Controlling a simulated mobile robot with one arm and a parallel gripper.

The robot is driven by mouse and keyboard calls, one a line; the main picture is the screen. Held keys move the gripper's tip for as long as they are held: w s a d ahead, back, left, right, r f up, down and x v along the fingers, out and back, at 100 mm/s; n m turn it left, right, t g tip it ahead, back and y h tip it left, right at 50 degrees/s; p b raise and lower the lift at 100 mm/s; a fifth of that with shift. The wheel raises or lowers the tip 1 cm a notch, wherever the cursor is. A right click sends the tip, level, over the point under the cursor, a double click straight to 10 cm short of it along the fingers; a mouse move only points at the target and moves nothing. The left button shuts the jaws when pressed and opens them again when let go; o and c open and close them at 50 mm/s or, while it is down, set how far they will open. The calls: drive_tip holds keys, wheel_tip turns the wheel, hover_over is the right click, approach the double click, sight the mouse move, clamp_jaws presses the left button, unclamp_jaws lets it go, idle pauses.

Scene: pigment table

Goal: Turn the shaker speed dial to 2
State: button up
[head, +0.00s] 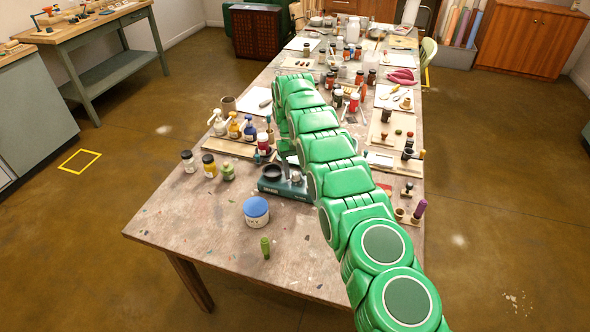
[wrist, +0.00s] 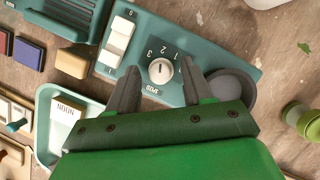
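The shaker (wrist: 205,60) is a teal box with a white round speed dial (wrist: 161,71) on its face. The numbers 3, 2 and 1 curve around the dial, and the word SPEED is printed beside it. A short dark mark shows on the dial; I cannot tell surely which number it points to. My gripper (wrist: 160,80) is open, one dark finger on each side of the dial, with visible gaps to it. In the head view the shaker (head: 270,188) stands on the table, partly behind my green arm; my fingers are mostly hidden there.
A white rocker switch (wrist: 117,40) and a dark round cup (wrist: 236,84) flank the dial. A pale tray (wrist: 52,135) lies at left. A blue-lidded jar (head: 256,211) and a green jar (head: 228,172) stand nearby. The near left table corner is clear.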

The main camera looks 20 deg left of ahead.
idle(0.4)
drive_tip(key=m, duration=0.2)
drive_tip(key=m+y, duration=0.1)
drive_tip(key=m, duration=0.1)
drive_tip(key=shift+d+g+y, duration=0.2)
drive_tip(key=shift+g+y, duration=0.1)
drive_tip(key=shift+g, duration=0.1)
drive_tip(key=m+y, duration=0.1)
drive_tip(key=m, duration=0.2)
drive_tip(key=shift+m, duration=0.3)
drive_tip(key=shift+m+y, duration=0.4)
drive_tip(key=shift+m, duration=0.3)
drive_tip(key=m+y, duration=0.1)
drive_tip(key=m, duration=0.2)
drive_tip(key=shift+d+m, duration=0.1)
drive_tip(key=shift+m, duration=0.2)
drive_tip(key=shift+d+m+t+y, duration=0.1)
drive_tip(key=shift+m+t+y, duration=0.55)
drive_tip(key=shift+m, duration=1.05)
drive_tip(key=v, duration=0.7)
drive_tip(key=s+d+r+n, duration=0.4)
drive_tip(key=s+d+r, duration=0.9)
drive_tip(key=d+r, duration=0.2)
drive_tip(key=shift+d+r, duration=0.2)
drive_tip(key=shift+r, duration=0.55)
